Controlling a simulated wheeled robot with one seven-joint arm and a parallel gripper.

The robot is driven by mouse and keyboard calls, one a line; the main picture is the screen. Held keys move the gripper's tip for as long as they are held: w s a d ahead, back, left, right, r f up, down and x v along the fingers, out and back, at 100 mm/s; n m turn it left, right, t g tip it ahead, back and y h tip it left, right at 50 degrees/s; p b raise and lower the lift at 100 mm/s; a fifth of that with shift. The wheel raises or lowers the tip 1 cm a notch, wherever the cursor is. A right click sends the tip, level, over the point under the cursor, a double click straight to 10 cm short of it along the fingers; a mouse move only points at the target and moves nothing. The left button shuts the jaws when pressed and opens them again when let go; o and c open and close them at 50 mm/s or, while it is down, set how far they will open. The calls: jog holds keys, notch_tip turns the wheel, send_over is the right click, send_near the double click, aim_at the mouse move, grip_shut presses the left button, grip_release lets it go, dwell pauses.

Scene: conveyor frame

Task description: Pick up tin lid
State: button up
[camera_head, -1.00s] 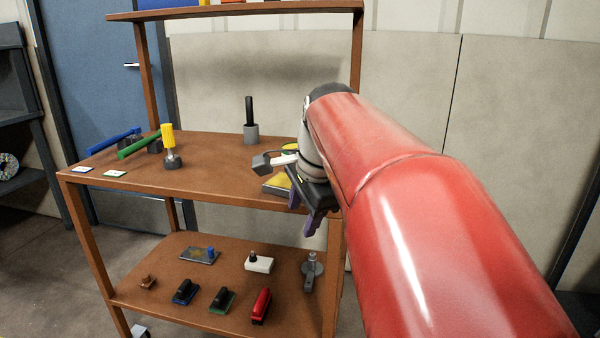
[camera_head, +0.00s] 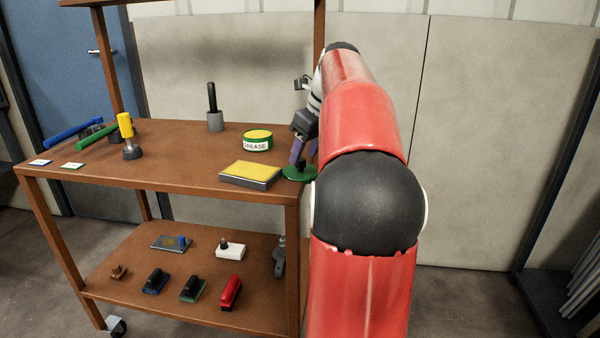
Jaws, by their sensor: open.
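The tin lid (camera_head: 299,174) is a green disc with a dark knob on top. It lies at the right front corner of the shelf top. My gripper (camera_head: 304,153) is open, with its purple fingers pointing down just above the lid, close to the knob. Whether the fingers touch the knob I cannot tell. My red arm hides part of the lid's right side. The grease tin (camera_head: 257,141), green with a white label reading GREASE and a yellow top, stands behind and left of the lid.
A grey box with a yellow top (camera_head: 250,174) lies close left of the lid. A grey pot with a black handle (camera_head: 214,118) and a yellow-handled tool (camera_head: 128,135) stand further left. The lower shelf (camera_head: 205,262) holds several small tools. The shelf middle is clear.

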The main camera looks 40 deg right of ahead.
jog(key=x, duration=0.2)
jog(key=shift+w+f, duration=0.1)
jog(key=shift+f, duration=0.2)
grip_shut()
jog(key=shift+a, duration=0.1)
jog(key=shift+r, duration=0.2)
